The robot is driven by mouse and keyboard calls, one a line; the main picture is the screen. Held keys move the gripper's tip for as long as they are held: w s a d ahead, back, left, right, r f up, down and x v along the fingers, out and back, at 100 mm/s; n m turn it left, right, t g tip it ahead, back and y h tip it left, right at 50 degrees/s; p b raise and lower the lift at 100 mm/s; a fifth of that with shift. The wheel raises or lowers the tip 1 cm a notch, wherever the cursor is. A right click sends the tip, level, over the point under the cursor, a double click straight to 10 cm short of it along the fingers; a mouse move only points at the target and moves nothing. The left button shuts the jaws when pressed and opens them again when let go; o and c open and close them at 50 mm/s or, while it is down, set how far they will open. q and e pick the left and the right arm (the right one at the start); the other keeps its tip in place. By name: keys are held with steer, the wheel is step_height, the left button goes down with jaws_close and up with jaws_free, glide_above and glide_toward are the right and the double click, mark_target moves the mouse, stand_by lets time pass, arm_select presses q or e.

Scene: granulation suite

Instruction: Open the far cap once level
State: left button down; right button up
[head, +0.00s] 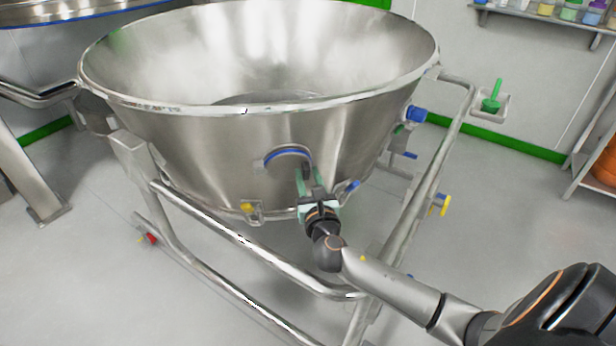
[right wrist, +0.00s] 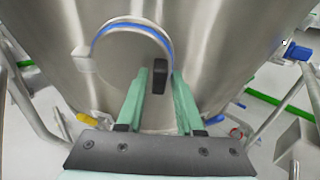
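A large steel bowl (head: 180,140) hangs in a tubular frame, open side up; I cannot tell if it is exactly level. On its near wall is a round steel cap with a blue rim (head: 284,153), which also fills the upper middle of the right wrist view (right wrist: 125,65). A dark handle (right wrist: 160,76) stands out at the cap's lower right. My right gripper (head: 303,178) is at the cap, its green fingers (right wrist: 160,85) apart, one on each side of the handle. I see a gap on the right side; contact is unclear. My left gripper is out of view.
The steel frame's rails (head: 250,246) run below and beside the bowl. A blue fitting (head: 415,113) and a yellow knob (head: 440,205) are on the right side. A green scoop (head: 492,97) is in a wall holder.

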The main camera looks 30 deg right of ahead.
jaws_close()
stand_by(1.1)
